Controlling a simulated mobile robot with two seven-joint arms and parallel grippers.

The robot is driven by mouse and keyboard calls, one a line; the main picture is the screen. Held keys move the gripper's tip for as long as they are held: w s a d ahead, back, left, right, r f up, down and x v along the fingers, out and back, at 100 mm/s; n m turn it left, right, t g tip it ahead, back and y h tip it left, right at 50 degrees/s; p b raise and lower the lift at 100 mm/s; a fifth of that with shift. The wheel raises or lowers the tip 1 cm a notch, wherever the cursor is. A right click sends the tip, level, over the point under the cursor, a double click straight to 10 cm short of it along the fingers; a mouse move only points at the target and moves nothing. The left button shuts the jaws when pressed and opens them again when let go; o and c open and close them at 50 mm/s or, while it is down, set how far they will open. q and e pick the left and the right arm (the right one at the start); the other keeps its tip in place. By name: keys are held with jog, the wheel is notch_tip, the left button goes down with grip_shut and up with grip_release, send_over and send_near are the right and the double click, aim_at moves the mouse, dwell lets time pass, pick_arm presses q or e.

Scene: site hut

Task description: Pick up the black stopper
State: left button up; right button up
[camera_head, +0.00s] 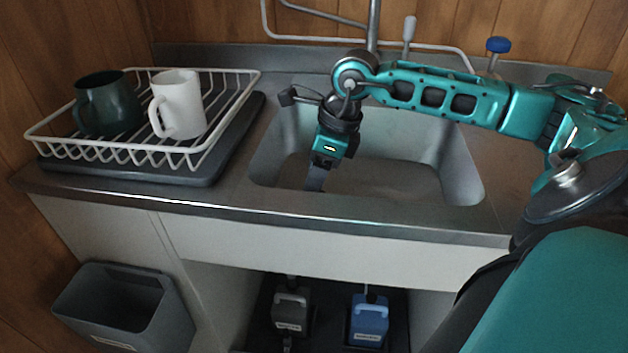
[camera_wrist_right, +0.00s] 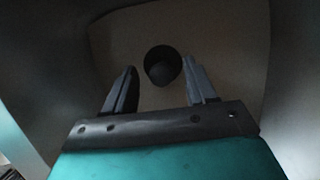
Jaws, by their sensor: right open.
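The black stopper (camera_wrist_right: 162,66) shows in the right wrist view as a dark round piece on the sink floor. It lies beyond and between the two fingertips of my right gripper (camera_wrist_right: 160,88), which is open and empty. In the head view my right gripper (camera_head: 315,182) points down into the left part of the sink basin (camera_head: 405,180). The stopper cannot be made out in the head view. My left gripper is in neither view.
A white wire rack (camera_head: 185,150) with a dark mug (camera_head: 107,104) and a white mug (camera_head: 180,102) stands left of the sink. The tap (camera_head: 373,25) rises behind the basin. A grey bin (camera_head: 125,305) and two containers stand below. The counter front edge is bare.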

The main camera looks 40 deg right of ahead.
jog(key=shift+x, duration=1.5)
jog(key=shift+w+r, duration=0.1)
jog(key=shift+c, duration=0.4)
grip_shut()
